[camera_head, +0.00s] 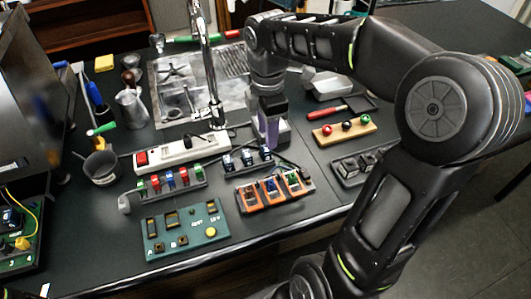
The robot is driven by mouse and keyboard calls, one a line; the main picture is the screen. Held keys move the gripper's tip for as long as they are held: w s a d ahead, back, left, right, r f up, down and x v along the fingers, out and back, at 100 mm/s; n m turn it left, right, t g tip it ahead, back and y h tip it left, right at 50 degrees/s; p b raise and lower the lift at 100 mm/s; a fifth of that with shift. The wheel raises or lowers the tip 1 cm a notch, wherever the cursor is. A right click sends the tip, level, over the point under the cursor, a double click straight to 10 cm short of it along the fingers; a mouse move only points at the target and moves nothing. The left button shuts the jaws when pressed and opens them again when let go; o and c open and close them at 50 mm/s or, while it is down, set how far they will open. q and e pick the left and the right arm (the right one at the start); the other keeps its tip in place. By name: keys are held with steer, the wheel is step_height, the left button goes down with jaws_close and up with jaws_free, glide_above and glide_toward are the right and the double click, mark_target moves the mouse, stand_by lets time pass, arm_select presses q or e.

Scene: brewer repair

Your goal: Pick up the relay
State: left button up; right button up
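Small dark blue relay-like blocks (246,158) sit upright in a dark rack at the middle of the bench; I cannot tell which one is the relay meant. Another blue block (11,217) sits on a green board inside the open machine at the far left. My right gripper (268,143) points straight down just behind and above the right end of the dark rack. Its fingers overlap from this side, so their opening and any contact with a block are hidden. My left gripper is not in view.
In front are an orange-framed module rack (273,190), a green test board (185,229) and a rack of coloured parts (170,183). Behind are a white power strip (181,151) and a sink with a tall tap (205,60). A wooden ball tray (344,132) lies right.

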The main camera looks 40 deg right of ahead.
mark_target(266, 153)
steer(key=shift+s+f+p, duration=0.1)
steer(key=shift+f+p, duration=0.3)
steer(key=shift+f, duration=2)
jaws_close()
